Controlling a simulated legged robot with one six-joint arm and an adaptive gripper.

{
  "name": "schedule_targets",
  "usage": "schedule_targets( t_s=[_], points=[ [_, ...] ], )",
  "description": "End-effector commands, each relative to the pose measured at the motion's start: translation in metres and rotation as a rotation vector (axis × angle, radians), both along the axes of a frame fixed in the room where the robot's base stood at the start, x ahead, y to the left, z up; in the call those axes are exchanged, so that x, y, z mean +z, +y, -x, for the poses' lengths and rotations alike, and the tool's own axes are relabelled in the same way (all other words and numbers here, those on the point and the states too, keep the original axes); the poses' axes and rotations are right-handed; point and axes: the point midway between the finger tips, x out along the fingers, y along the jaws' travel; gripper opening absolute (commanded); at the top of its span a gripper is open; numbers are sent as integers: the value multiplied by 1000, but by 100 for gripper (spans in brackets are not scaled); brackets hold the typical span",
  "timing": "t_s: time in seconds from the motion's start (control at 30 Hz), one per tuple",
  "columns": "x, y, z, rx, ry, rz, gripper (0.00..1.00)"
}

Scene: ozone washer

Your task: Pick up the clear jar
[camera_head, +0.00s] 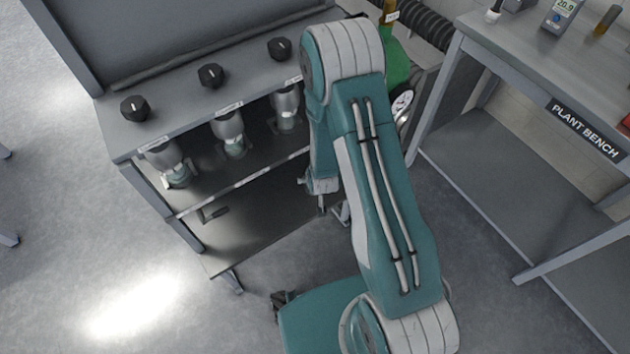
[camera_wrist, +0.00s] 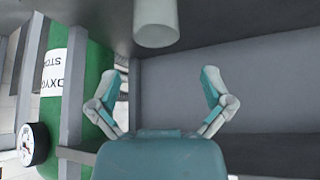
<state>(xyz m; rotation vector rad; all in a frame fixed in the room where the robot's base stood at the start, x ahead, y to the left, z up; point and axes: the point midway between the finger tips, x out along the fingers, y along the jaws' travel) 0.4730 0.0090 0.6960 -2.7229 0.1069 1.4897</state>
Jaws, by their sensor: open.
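Several translucent jar-like vessels sit in a row in the open bay of the grey cabinet in the head view: a left one (camera_head: 168,163), a middle one (camera_head: 230,134) and a right one (camera_head: 287,106) nearest my arm. I cannot tell which is the clear jar. In the wrist view a pale, cloudy cylinder (camera_wrist: 156,22) shows at the top centre, cut off by the picture edge; it may be one of these vessels. My gripper (camera_wrist: 160,73) is open and empty, its fingers spread apart. The cylinder appears beyond the fingertips, in line with the gap.
The cabinet (camera_head: 205,92) has black knobs on top. A green oxygen cylinder (camera_wrist: 82,75) with a gauge (camera_wrist: 33,144) stands close on the left in the wrist view. The plant bench (camera_head: 540,75) is at right. Floor (camera_head: 70,245) at left is clear.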

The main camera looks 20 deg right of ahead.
Motion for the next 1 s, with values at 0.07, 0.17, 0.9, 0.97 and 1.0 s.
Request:
schedule_targets(
  t_s=[0.07, 0.17, 0.9, 0.97, 1.0],
  points=[
    [-6, 0, -2, -1, 0, 1, 100],
    [-17, -2, -9, -1, 1, 0, 100],
    [-93, -8, -52, -1, 0, 2, 100],
    [-95, -8, -53, -1, 1, 2, 100],
    [-95, -8, -53, -1, 1, 2, 100]
  ],
)
